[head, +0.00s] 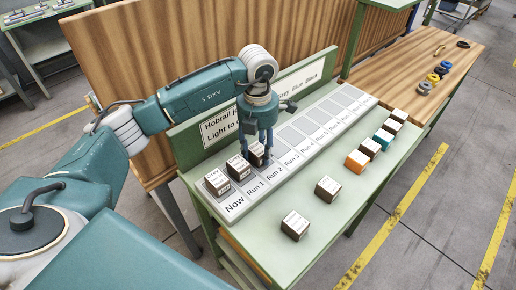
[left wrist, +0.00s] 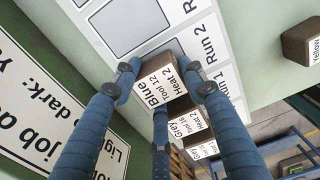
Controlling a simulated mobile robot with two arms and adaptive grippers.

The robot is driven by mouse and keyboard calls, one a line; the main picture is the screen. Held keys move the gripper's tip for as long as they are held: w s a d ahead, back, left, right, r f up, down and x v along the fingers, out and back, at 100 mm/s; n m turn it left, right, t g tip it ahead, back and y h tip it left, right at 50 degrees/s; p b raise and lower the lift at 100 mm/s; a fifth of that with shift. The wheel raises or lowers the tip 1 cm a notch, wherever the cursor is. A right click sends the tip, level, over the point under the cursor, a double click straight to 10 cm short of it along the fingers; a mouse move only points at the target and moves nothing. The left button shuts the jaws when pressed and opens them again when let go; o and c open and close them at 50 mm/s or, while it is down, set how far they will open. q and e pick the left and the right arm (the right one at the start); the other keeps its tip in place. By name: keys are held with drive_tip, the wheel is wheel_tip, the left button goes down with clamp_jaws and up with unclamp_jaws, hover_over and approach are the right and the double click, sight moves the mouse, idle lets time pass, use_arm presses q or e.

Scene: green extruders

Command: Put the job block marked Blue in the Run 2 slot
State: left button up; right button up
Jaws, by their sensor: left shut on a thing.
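The job block marked Blue (left wrist: 160,82), brown with a white label reading Blue, Tool 12, Heat 2, is between the fingers of my left gripper (left wrist: 163,76). In the head view my left gripper (head: 258,140) is shut on this block (head: 257,154), upright at the Run 2 slot of the grey slot board (head: 234,206). I cannot tell whether its underside touches the slot. The Run 2 label shows beside the block in the left wrist view. A brown block (head: 238,168) stands in Run 1, and a Grey block (head: 217,183) in Now. My right gripper is not in view.
Slots beyond Run 2 are empty. A sign (head: 220,128) reading "Light to dark" stands behind the board.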

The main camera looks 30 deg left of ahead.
sight(258, 149)
use_arm(q)
drive_tip(key=shift+f, duration=0.1)
drive_tip(key=o, duration=0.9)
drive_tip(key=shift+r, duration=0.25)
wheel_tip(258, 149, up, 12)
drive_tip(key=b, duration=0.3)
drive_tip(key=shift+f, duration=0.1)
